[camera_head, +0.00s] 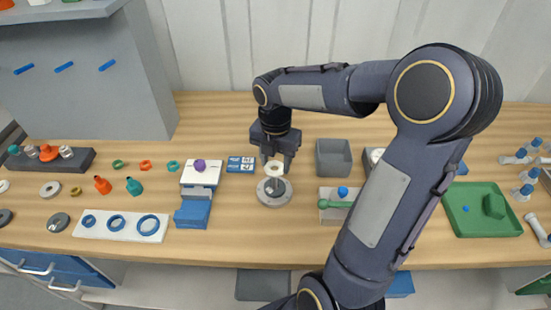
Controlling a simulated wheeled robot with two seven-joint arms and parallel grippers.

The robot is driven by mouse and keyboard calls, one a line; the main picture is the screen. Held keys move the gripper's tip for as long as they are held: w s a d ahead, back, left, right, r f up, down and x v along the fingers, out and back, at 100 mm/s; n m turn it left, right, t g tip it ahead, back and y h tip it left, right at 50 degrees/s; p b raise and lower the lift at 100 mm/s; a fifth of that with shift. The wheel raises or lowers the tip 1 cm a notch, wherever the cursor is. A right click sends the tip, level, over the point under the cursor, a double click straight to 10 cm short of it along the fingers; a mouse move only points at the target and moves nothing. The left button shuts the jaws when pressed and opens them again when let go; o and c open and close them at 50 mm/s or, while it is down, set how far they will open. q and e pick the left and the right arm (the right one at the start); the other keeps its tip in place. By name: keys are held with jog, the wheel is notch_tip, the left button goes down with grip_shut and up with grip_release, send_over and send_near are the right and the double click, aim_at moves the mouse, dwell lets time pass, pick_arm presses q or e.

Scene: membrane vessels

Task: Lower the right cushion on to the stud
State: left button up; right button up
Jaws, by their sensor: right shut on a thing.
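My right gripper (275,162) points down over the middle of the bench. It is shut on a small pale cushion (273,168), which is partly hidden by the fingers. Just below is a round grey base (274,201) with a dark grey block or stud (276,186) in its middle. The cushion appears above or at the top of the stud; I cannot tell whether they touch. My left gripper does not show.
A white-and-blue stand (200,178) with a purple knob is to the left. A grey open bin (333,158) is close on the right. A white panel with blue rings (121,226) lies at the left front. A green tray (480,215) is at far right. My right arm covers the bench's right-centre.

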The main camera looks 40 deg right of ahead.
jog(key=shift+f+b, duration=1.2)
jog(key=shift+f, duration=0.85)
jog(key=o, duration=1)
jog(key=shift+o, duration=0.2)
jog(key=shift+r, duration=0.1)
notch_tip(320, 180, up, 8)
jog(key=shift+f, duration=0.15)
